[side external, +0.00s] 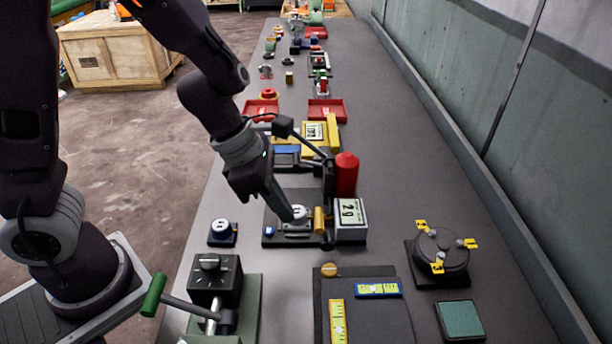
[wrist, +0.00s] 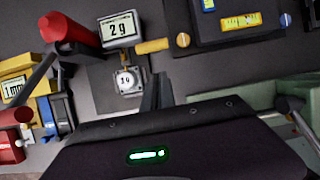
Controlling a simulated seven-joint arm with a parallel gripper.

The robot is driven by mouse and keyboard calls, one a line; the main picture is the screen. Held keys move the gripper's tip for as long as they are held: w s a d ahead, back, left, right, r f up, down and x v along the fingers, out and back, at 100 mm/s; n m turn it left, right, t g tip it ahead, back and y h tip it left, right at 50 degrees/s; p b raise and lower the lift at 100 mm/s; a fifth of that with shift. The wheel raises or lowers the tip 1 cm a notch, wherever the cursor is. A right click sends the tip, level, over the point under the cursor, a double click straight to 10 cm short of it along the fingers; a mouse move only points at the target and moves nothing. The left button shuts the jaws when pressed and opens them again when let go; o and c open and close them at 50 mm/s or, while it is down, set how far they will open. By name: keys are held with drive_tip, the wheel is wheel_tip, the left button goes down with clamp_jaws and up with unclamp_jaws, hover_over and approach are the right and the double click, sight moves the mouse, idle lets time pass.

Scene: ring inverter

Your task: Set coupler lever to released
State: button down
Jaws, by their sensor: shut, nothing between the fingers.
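No part is readably labelled as the coupler lever, so I cannot tell which lever it is. A lever with a green grip (side external: 154,295) slants up to the left from a black box (side external: 213,277) on a green base. A thick red grip (side external: 346,175) stands upright beside a numbered display (side external: 350,220); the red grip (wrist: 70,31) and display (wrist: 119,29) also show in the wrist view. My gripper (side external: 286,214) is shut and empty, pointing down close beside a white round knob (side external: 299,212). In the wrist view its fingers (wrist: 158,88) are just right of that knob (wrist: 127,80); contact is unclear.
A short yellow cylinder (side external: 319,220) lies between knob and display. A blue-based knob (side external: 222,231) stands left. A dark panel with yellow and blue gauges (side external: 378,289) and a round turntable with yellow tabs (side external: 440,252) are nearer right. The bench's right strip is clear.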

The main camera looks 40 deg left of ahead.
drive_tip(key=w+d+r, duration=0.3)
drive_tip(key=r, duration=0.4)
drive_tip(key=shift+r, duration=0.35)
drive_tip(key=shift+w+d, duration=0.1)
